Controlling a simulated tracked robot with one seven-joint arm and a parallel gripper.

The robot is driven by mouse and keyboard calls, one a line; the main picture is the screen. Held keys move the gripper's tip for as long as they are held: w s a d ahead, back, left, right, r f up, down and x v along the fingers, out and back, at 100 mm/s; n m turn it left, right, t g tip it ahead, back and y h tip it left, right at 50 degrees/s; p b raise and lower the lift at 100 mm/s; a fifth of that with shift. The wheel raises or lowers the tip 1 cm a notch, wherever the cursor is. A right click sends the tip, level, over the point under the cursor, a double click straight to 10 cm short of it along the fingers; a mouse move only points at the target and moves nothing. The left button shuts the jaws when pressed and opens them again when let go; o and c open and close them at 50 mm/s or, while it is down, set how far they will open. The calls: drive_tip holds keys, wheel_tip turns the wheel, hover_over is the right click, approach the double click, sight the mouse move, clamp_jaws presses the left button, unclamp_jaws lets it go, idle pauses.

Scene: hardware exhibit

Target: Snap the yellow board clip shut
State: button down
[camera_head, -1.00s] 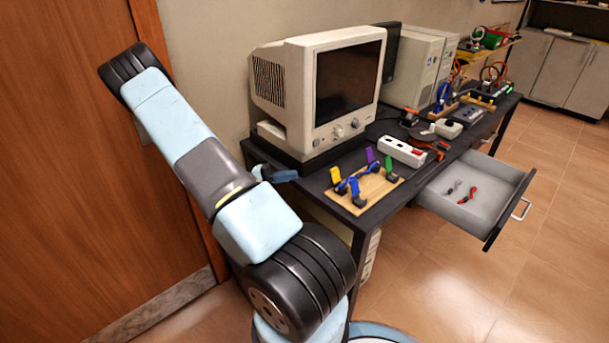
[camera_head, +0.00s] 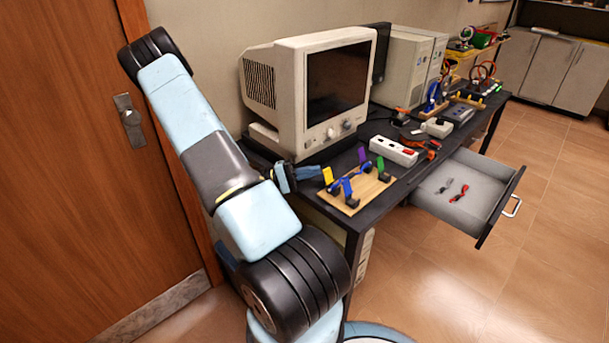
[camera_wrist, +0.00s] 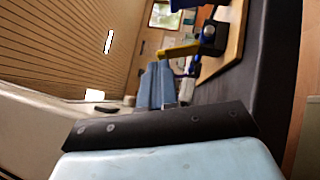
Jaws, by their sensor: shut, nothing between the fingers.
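The yellow board clip (camera_head: 327,174) stands raised at the left edge of the wooden board (camera_head: 375,190), which lies on the dark desk. Purple (camera_head: 362,154) and green (camera_head: 380,165) clips stand up on the same board, and a blue one (camera_head: 347,188) is at its front. My gripper (camera_head: 318,172) is shut and empty, just left of the yellow clip. In the wrist view my blue fingers (camera_wrist: 157,66) lie together, with their tips close to the yellow lever (camera_wrist: 180,49). I cannot tell whether they touch. The clip's base is partly hidden.
A beige monitor (camera_head: 290,88) stands close behind my gripper. A white power strip (camera_head: 393,151) and loose tools lie right of the board. An open drawer (camera_head: 440,212) sticks out at the right. The floor in front is clear.

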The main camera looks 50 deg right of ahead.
drive_tip(key=shift+s+r+m+y, duration=0.1)
drive_tip(key=shift+r+m+y, duration=0.3)
drive_tip(key=shift+m, duration=0.1)
drive_tip(key=shift+s+r+m+t+y, duration=0.3)
drive_tip(key=shift+m+t+y, duration=0.2)
drive_tip(key=shift+m, duration=0.3)
